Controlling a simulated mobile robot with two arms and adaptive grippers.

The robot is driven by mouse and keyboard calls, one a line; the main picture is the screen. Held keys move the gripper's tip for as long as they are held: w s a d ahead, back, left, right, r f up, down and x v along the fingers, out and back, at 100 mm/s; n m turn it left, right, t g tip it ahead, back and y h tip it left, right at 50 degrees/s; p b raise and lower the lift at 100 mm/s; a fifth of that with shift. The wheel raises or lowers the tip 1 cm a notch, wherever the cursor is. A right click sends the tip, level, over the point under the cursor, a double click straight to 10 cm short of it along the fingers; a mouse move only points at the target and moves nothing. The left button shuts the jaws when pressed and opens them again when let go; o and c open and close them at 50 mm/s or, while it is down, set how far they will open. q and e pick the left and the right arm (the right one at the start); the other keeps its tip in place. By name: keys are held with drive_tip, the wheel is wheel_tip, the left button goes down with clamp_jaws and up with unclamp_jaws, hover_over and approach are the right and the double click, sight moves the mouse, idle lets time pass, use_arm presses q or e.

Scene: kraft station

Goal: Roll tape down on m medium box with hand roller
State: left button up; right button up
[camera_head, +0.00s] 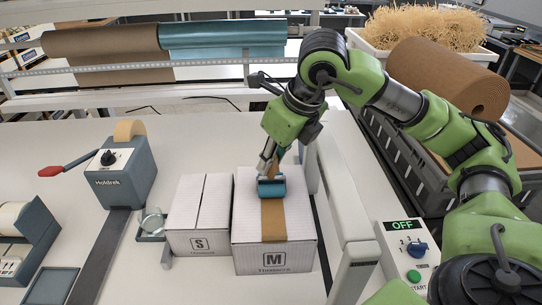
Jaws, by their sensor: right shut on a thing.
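The medium box (245,227), white and marked M, stands on the table near the middle. A strip of brown tape (273,222) runs along its top and a little way down the front face. My right gripper (271,165) is above the box, pointing down, and is shut on the hand roller. The roller's blue-grey body (271,188) sits on the tape toward the far half of the box top, seemingly touching it. The gripper and roller hide the tape's far part. My left gripper is not in view.
A smaller box (192,238) marked S stands close on the left. A tape dispenser (122,170) with a red-handled lever is farther left. A white rail (345,200) and a control panel (405,255) reading OFF lie to the right. Paper rolls (110,50) hang at the back.

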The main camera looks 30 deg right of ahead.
drive_tip(key=shift+s+a, duration=0.25)
drive_tip(key=shift+s, duration=0.15)
drive_tip(key=shift+s, duration=0.1)
drive_tip(key=shift+s+a, duration=0.6)
drive_tip(key=shift+s, duration=0.25)
drive_tip(key=shift+s, duration=0.1)
drive_tip(key=shift+s+a+b, duration=0.2)
drive_tip(key=shift+s+a, duration=0.3)
drive_tip(key=shift+s, duration=0.25)
drive_tip(key=shift+s+a+b, duration=0.2)
drive_tip(key=shift+s+a, duration=0.25)
drive_tip(key=shift+s, duration=0.25)
drive_tip(key=shift+s+a, duration=0.2)
drive_tip(key=shift+s, duration=0.15)
drive_tip(key=shift+s, duration=0.1)
drive_tip(key=shift+s+a, duration=0.6)
drive_tip(key=shift+s, duration=0.25)
drive_tip(key=shift+s, duration=0.1)
